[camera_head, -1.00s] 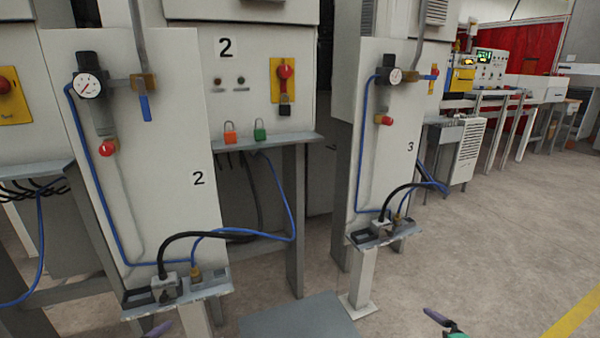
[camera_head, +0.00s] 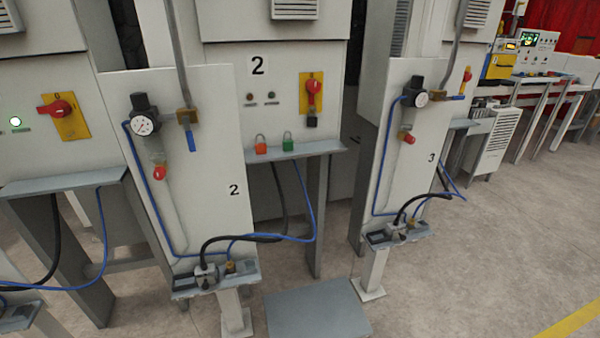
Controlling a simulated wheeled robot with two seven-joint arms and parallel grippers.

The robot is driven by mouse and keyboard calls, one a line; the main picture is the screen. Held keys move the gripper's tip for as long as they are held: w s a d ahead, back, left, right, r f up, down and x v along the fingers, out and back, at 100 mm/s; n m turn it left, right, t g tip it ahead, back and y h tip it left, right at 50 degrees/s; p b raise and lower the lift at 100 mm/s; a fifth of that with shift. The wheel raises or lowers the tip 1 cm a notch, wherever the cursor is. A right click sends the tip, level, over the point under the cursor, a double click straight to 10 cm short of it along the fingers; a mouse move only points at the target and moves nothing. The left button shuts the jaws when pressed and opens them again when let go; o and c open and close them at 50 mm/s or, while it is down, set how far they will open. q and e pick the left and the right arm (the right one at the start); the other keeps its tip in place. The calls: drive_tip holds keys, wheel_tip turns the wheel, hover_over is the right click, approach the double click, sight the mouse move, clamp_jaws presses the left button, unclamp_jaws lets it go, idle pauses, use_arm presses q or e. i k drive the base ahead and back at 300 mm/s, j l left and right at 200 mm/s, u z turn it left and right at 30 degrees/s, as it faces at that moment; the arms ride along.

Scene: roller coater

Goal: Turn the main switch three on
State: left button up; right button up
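A red rotary switch on a yellow plate (camera_head: 466,78) shows at the right, on the cabinet behind the panel marked 3 (camera_head: 400,165). It is small and seen at a steep angle, and that panel partly covers its cabinet, so I cannot tell its position. The cabinet marked 2 has a similar red switch on a yellow plate (camera_head: 313,90), with its handle looking upright. Neither of my grippers is in view.
Panel 2 (camera_head: 195,210) stands in front at left, with a gauge, hoses and a low shelf. A grey plate (camera_head: 318,312) lies low between panels 2 and 3. At far left is another red switch (camera_head: 60,108) beside a lit lamp (camera_head: 16,122). Open floor (camera_head: 480,250) lies to the right.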

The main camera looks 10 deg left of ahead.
sight(468, 76)
drive_tip(key=i+l, duration=0.15)
drive_tip(key=l, duration=0.25)
drive_tip(key=i+l+z, duration=0.15)
drive_tip(key=l, duration=0.25)
drive_tip(key=i+l, duration=0.2)
drive_tip(key=l, duration=0.2)
drive_tip(key=i+l+z, duration=0.1)
drive_tip(key=l, duration=0.3)
drive_tip(key=i+l, duration=0.25)
drive_tip(key=l, duration=0.15)
drive_tip(key=i+l+u, duration=0.1)
drive_tip(key=i+l, duration=0.45)
drive_tip(key=l, duration=0.25)
drive_tip(key=i+l, duration=0.25)
drive_tip(key=l, duration=0.15)
drive_tip(key=i+l+u, duration=0.1)
drive_tip(key=i+l, duration=0.2)
drive_tip(key=l, duration=0.15)
drive_tip(key=i+l, duration=0.25)
drive_tip(key=l, duration=0.15)
